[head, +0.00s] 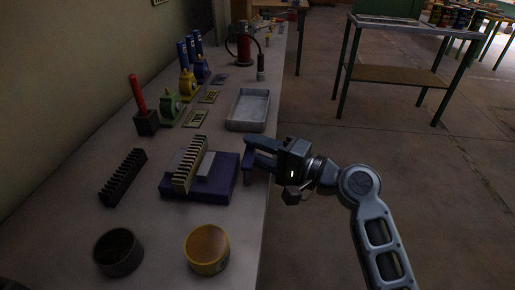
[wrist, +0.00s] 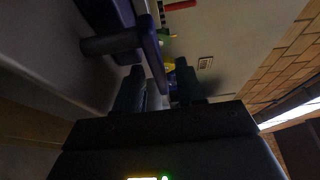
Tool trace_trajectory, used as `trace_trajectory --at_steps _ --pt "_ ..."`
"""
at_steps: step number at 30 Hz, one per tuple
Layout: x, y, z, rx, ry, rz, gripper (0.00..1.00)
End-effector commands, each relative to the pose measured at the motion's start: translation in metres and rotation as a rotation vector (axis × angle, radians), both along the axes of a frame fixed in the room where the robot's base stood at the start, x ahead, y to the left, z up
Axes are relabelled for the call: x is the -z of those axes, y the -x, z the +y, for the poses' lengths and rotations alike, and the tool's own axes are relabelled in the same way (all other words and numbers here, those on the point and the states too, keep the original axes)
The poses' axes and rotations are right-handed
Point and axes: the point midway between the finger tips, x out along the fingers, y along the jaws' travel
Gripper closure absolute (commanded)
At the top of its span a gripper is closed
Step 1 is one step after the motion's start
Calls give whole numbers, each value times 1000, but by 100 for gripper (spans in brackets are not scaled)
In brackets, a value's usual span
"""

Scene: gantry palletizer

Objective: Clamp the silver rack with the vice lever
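The rack (head: 189,166), a pale toothed strip that looks more cream than silver in this light, stands in the purple vice (head: 222,185) on the bench. A light grey block lies against its right side. The vice lever (wrist: 152,48) shows in the wrist view as a flat purple bar beside a dark round rod (wrist: 110,43). My gripper (head: 252,153) is at the bench's right edge, right of the vice, with its fingers pointing at it. In the wrist view the fingers (wrist: 160,88) are apart, and the bar's end reaches toward the gap. I cannot tell if they touch it.
A dark toothed rack (head: 122,177) lies left of the vice. A black cup (head: 118,252) and a yellow cup (head: 207,249) stand in front. A grey tray (head: 248,111) and a red-handled block (head: 146,122) stand behind. The floor right of the bench is clear nearby.

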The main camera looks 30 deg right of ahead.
Motion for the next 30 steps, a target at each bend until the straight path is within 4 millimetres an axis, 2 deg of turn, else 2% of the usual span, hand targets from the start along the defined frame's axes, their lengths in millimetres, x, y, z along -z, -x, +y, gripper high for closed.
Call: trace_trajectory --at_steps 5,16,30 --pt "0 0 0 0 0 0 64" --pt "0 0 0 0 0 0 99" --pt "0 1 0 1 0 1 100"
